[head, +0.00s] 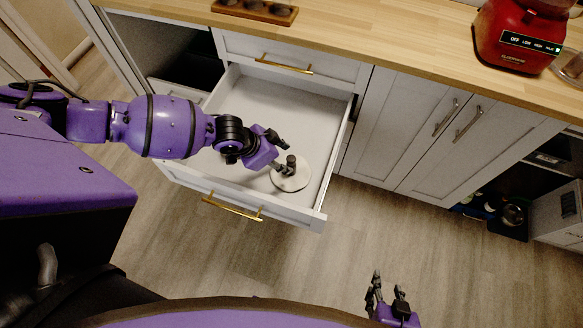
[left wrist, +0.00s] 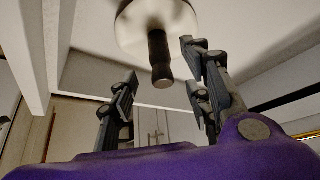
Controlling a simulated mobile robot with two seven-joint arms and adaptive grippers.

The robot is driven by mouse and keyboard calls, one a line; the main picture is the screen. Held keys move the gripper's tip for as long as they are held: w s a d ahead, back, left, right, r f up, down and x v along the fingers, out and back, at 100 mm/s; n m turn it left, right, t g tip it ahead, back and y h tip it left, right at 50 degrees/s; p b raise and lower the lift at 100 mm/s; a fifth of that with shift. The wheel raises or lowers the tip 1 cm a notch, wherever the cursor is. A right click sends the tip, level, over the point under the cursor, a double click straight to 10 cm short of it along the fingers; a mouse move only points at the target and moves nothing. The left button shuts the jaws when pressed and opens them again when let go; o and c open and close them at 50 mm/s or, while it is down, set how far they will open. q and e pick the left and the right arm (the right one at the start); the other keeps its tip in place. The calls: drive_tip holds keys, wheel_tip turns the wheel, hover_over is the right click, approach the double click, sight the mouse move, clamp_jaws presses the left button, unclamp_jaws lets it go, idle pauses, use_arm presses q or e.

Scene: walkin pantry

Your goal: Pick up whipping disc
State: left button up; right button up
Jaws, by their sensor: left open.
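The whipping disc, a flat pale disc (head: 293,180) with a short dark upright handle, lies inside the open drawer near its front right. My left gripper (head: 284,155) is open and reaches into the drawer beside the handle. In the left wrist view the disc (left wrist: 184,22) is at the top, and its dark handle (left wrist: 159,62) shows between the spread fingers of my left gripper (left wrist: 160,85). I see no clear contact with it. My right gripper (head: 387,286) is at the bottom right of the head view, over the floor, with its fingers apart and empty.
The pulled-out white drawer (head: 338,150) has raised walls around the disc; the rest of its floor looks empty. The wooden counter (head: 390,40) above holds a red blender (head: 515,38) and a wooden tray (head: 252,12). Closed cabinet doors stand to the right.

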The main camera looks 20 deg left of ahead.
sight(291, 162)
use_arm(q)
drive_tip(key=x, duration=0.5)
drive_tip(key=shift+w+d+f, duration=0.2)
drive_tip(key=shift+w+d, duration=0.1)
drive_tip(key=shift+d, duration=0.05)
drive_tip(key=shift+r, duration=0.1)
clamp_jaws()
